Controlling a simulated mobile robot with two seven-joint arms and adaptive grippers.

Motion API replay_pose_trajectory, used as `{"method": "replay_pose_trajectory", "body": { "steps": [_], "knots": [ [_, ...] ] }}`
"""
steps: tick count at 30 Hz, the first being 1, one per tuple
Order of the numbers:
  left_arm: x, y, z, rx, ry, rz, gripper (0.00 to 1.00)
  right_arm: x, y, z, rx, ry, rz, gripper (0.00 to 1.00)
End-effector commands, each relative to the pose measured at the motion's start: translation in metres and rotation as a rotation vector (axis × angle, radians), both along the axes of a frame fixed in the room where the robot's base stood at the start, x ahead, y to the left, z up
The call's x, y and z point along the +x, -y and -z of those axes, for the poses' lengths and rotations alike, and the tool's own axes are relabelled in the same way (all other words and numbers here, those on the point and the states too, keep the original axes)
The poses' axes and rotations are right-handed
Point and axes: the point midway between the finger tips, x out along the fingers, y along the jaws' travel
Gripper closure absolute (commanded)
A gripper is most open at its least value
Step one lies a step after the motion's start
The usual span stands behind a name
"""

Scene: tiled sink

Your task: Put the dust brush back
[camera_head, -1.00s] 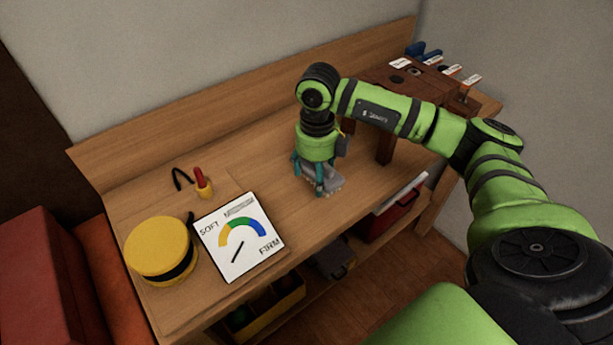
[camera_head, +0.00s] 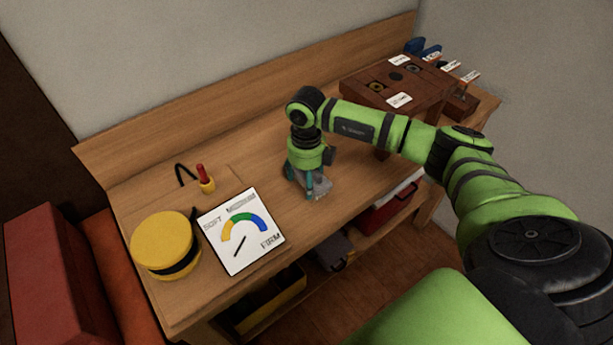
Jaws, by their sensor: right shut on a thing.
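My right gripper (camera_head: 308,187) points down over the middle of the wooden bench and is shut on a small grey thing, which looks like the dust brush (camera_head: 322,186). The brush is low, at or just above the bench top; I cannot tell whether it touches. The fingers and palm hide part of it. My left gripper is not in view.
A brown wooden rack (camera_head: 376,98) with labels and holes stands right of my gripper. The bench shelf below (camera_head: 341,268) holds boxes.

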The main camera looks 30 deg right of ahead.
Motion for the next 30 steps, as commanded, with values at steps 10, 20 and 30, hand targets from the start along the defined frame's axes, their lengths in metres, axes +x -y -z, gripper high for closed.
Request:
{"method": "replay_pose_trajectory", "body": {
  "steps": [10, 20, 30],
  "knots": [
    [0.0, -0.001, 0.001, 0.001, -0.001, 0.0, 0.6, 0.0, 0.0, 0.001, 0.0, 0.0, 0.001, 0.06],
    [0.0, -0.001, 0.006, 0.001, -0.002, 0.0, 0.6, 0.001, 0.0, -0.018, 0.001, 0.005, 0.0, 0.06],
    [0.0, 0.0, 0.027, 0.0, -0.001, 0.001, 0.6, 0.001, 0.0, -0.089, -0.001, 0.005, 0.001, 0.06]
  ]
}}
